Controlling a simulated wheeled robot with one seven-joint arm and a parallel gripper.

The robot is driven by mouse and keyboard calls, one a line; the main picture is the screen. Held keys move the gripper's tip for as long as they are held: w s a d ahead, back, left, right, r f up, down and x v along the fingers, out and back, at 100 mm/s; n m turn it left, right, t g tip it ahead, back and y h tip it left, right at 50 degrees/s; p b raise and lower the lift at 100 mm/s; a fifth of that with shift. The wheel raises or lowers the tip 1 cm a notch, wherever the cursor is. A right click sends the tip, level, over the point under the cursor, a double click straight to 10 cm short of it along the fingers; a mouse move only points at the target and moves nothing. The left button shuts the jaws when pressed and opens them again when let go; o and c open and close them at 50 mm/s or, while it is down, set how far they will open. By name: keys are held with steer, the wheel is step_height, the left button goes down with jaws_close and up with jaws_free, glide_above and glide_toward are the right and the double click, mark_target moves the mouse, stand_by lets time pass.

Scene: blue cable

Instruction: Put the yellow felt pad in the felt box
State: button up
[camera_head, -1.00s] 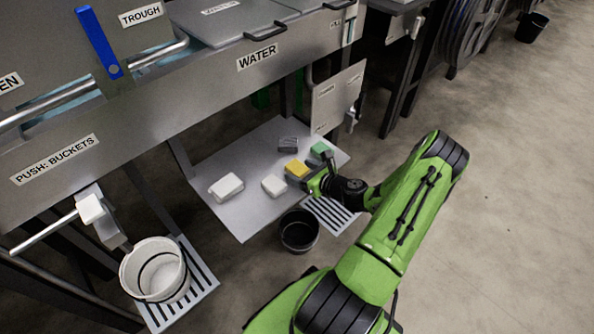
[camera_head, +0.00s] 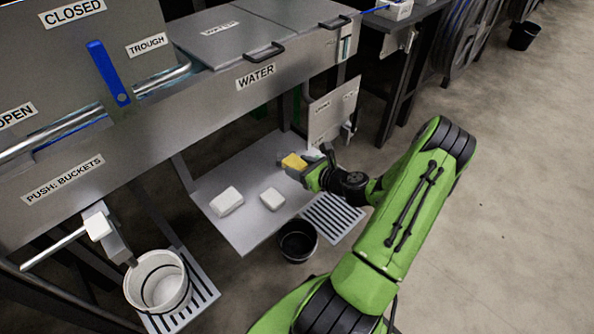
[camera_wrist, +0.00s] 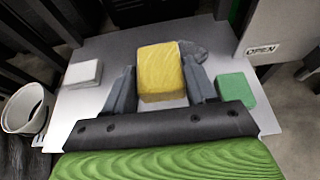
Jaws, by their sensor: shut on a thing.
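The yellow felt pad (camera_head: 293,161) is between the fingers of my gripper (camera_head: 299,168), above the far right part of the grey shelf. In the wrist view the pad (camera_wrist: 160,68) sits between the two grey fingers of my gripper (camera_wrist: 161,88), which is shut on it. A gap to the shelf seems to show under it. A white box-like thing (camera_head: 394,10) stands on a dark bench at the top; its label is too small to read, so I cannot tell whether it is the felt box.
The shelf (camera_head: 245,232) holds two white blocks (camera_head: 227,201) (camera_head: 272,199). A green pad (camera_wrist: 236,89) and a dark grey pad (camera_wrist: 193,50) lie near my gripper. An open hinged panel (camera_head: 331,113) stands behind it. A black bucket (camera_head: 298,241) and a white bucket (camera_head: 157,280) stand in front.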

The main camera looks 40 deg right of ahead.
steer(key=shift+r, duration=0.55)
steer(key=a+r+n+g+y+p, duration=0.2)
steer(key=a+r+n+y+p, duration=0.1)
steer(key=a, duration=0.5)
steer(key=w+a+r+n+g+y+p, duration=0.1)
steer(key=a+r+n+y+p, duration=0.3)
steer(key=a, duration=0.5)
steer(key=w+a+r+n+g+y+p, duration=0.1)
steer(key=a+r+n+g+y+p, duration=0.1)
steer(key=a+r, duration=0.5)
steer(key=shift+w+a+n+g+y+p, duration=0.15)
steer(key=shift+a+n+g+y+p, duration=0.25)
steer(key=shift+a+n+y+p, duration=0.5)
steer(key=shift+a+r, duration=0.1)
